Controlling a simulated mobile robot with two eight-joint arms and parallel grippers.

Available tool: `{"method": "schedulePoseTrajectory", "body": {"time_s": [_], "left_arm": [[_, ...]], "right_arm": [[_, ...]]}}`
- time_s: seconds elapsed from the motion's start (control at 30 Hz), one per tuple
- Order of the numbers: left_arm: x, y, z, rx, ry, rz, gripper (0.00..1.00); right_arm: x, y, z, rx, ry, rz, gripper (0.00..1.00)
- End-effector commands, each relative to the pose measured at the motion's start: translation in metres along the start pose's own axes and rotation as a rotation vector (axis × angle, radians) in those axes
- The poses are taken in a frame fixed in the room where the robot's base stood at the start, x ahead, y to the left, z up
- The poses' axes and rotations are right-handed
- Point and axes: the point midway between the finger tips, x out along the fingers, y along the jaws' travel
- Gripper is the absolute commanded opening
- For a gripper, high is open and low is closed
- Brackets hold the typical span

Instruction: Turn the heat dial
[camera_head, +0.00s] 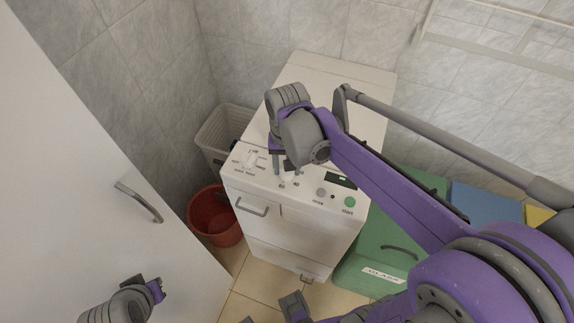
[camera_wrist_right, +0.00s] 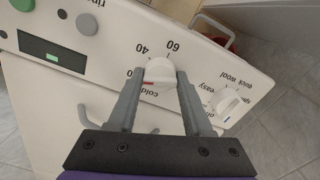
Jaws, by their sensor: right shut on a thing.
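The white washing machine (camera_head: 290,232) stands in the corner with its control panel tilted up. The heat dial, a white knob (camera_wrist_right: 159,71) with a red mark, sits among the labels cold, 40 and 60 in the right wrist view. Its red mark is on the side by cold. My right gripper (camera_wrist_right: 155,82) is shut on the dial, one finger on each side. In the head view the right gripper (camera_head: 287,167) reaches down to the panel and partly hides the dial. My left gripper (camera_head: 157,287) is low at the left, away from the machine; its fingers are unclear.
A second white dial (camera_wrist_right: 229,103), with quick wool and easy labels, is beside the heat dial. A green start button (camera_head: 349,202) and a dark display (camera_head: 341,181) are on the panel. A red bucket (camera_head: 216,218), grey basket (camera_head: 213,131) and green bin (camera_head: 383,238) flank the machine.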

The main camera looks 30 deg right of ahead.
Motion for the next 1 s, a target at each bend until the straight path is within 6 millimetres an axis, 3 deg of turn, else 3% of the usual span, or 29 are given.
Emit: {"method": "schedulePoseTrajectory", "body": {"time_s": [0.6, 1.0], "left_arm": [[-0.0014, 0.0000, -0.0012, 0.000, 0.001, 0.000, 0.00], [-0.0018, 0.0000, -0.0015, 0.000, 0.001, 0.000, 0.00]], "right_arm": [[-0.0002, 0.0000, -0.0001, 0.568, 0.000, 0.000, 0.00], [-0.0002, -0.0001, -0.0001, 0.803, 0.000, 0.000, 0.00]]}}
